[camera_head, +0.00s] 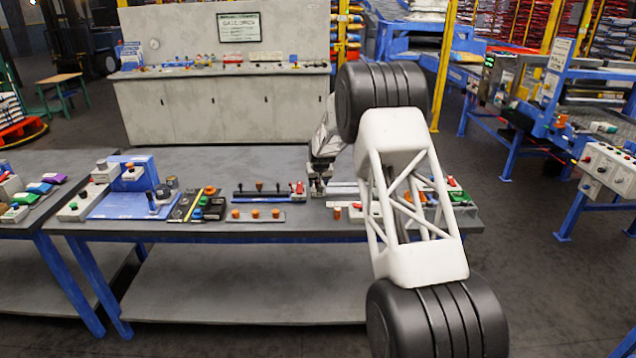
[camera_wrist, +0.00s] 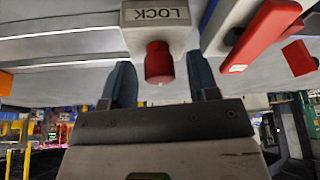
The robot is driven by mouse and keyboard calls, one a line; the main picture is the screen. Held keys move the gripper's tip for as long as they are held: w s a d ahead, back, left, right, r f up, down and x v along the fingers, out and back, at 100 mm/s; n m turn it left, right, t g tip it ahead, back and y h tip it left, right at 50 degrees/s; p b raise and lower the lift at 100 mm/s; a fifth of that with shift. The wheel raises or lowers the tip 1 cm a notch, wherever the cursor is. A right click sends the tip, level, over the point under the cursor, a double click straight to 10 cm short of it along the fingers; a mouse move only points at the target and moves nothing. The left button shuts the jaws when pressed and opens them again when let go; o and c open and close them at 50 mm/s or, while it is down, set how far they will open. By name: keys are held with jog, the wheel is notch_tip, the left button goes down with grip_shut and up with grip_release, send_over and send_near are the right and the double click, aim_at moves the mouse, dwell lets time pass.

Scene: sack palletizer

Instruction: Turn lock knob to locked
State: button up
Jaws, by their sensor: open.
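The lock knob (camera_wrist: 159,64) is a red cylinder on a light block, under a label (camera_wrist: 163,14) that reads "LOCK" upside down in the wrist view. My gripper (camera_wrist: 162,82) is open, with one dark finger to the left of the knob and one to the right. Gaps show between the knob and both fingers. In the head view my gripper (camera_head: 319,187) is low over the rear middle of the workbench (camera_head: 330,160). A small block with red on top (camera_head: 298,189) is just left of it. I cannot tell the knob's turned position.
A red lever (camera_wrist: 262,35) stands close to the right of the knob in the wrist view. Pale rails (camera_wrist: 60,45) run to the left. In the head view, a strip with dark knobs (camera_head: 259,190) and a plate with orange buttons (camera_head: 256,215) lie left of my gripper.

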jog(key=shift+c, duration=0.5)
jog(key=c, duration=0.8)
